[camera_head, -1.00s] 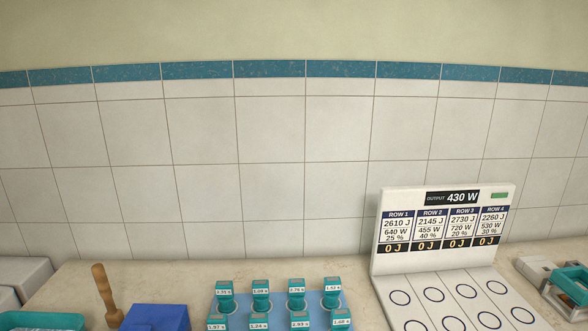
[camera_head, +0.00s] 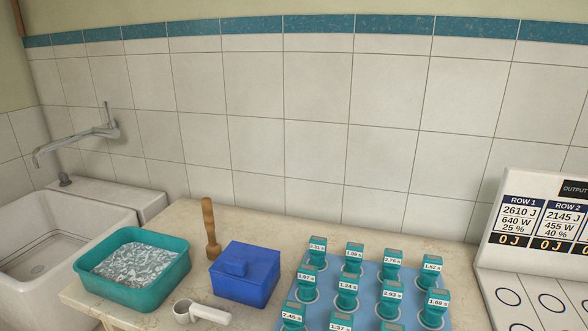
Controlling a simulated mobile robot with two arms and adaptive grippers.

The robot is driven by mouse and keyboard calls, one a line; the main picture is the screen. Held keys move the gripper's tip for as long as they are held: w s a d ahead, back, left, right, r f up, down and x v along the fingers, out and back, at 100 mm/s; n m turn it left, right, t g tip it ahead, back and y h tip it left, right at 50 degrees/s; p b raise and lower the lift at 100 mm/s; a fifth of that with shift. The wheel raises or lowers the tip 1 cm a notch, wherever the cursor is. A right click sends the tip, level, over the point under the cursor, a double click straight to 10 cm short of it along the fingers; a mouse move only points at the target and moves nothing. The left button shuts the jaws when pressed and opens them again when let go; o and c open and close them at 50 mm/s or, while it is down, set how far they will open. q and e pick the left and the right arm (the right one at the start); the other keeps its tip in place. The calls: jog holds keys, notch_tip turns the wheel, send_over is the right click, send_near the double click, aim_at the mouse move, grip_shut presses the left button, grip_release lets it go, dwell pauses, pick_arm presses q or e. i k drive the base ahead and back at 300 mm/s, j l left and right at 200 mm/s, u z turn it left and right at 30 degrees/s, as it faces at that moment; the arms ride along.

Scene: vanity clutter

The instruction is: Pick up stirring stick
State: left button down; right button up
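A wooden stick (camera_head: 209,226) with a rounded, turned shape stands upright at the back of the counter. It is between the teal basin and the blue box and is the only stick-like thing in view. Its lower end is at the counter top, close to the blue box's left back corner. Neither of my grippers shows in the head view.
A teal basin (camera_head: 183,270) with grey-white contents stands left of the stick. A blue lidded box (camera_head: 252,289) is to its right, a white cup with a handle (camera_head: 182,313) in front. Several teal-capped items stand on a blue mat (camera_head: 373,272). A sink (camera_head: 107,213) is far left.

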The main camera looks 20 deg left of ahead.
aim_at(213, 249)
jog(key=j+u, duration=0.2)
jog(key=u, duration=1.4)
